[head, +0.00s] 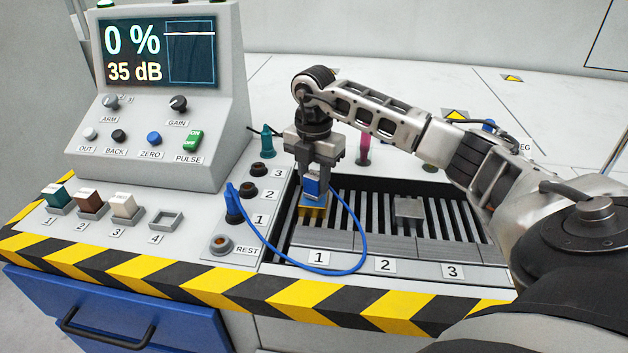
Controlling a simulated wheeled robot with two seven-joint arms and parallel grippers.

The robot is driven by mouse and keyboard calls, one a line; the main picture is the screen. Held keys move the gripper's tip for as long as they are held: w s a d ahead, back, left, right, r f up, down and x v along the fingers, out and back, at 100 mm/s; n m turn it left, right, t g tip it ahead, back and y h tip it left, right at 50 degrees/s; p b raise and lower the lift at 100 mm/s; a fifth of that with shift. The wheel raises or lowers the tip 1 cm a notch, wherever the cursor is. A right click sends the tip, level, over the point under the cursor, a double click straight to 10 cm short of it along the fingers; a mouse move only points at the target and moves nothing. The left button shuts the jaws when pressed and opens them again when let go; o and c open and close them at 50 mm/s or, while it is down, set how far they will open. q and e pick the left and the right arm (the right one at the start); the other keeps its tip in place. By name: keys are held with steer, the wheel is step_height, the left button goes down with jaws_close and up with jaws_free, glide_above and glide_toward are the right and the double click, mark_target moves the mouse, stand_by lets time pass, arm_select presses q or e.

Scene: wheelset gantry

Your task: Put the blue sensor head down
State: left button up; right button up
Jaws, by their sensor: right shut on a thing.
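The blue sensor head (314,187) is in my right gripper (315,170), which points down and is shut on it. A yellow part (313,211) shows directly under the blue head, at the slatted bay's left end above label 1; whether they touch I cannot tell. A blue cable (268,250) loops from the head along the front to a blue plug (233,203) in the socket by label 1. My left gripper is not in view.
The console (165,160) with its screen reading 0 % and 35 dB stands at the left. A REST socket (221,244) lies left of the bay. A grey block (408,210) sits on the slats (378,215). Small coloured blocks (89,202) and an empty holder (166,220) line the left front.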

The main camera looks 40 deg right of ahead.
mark_target(314, 174)
steer(key=shift+f, duration=0.3)
steer(key=shift+f, duration=0.2)
steer(key=o, duration=1)
steer(key=shift+r, duration=0.55)
arm_select(q)
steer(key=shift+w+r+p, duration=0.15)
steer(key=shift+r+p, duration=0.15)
steer(key=shift+p, duration=0.45)
arm_select(e)
step_height(314, 174, up, 11)
steer(key=shift+r, duration=0.15)
